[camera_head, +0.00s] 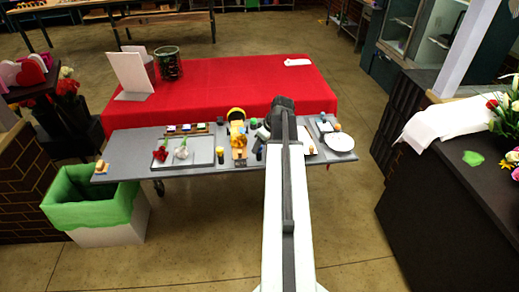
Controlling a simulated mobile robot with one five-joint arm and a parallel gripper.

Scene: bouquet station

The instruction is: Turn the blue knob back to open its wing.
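My gripper (270,124) is at the far end of my white arm, low over the middle of the grey board. It is dark and small, and its fingers cannot be told apart. Just left of it stands a yellow-orange device (239,147) with a yellow ring on top. Small dark and green round parts (254,122) sit between the device and my gripper. I cannot make out the blue knob or its wing for certain. My arm and gripper hide part of the board there.
The grey board (122,150) lies along the front of a table with red cloth (220,77). Left of the device are a tray (202,158) with a red and a white flower; right of my arm is a white plate (339,142). A green-lined bin (88,203) stands front left.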

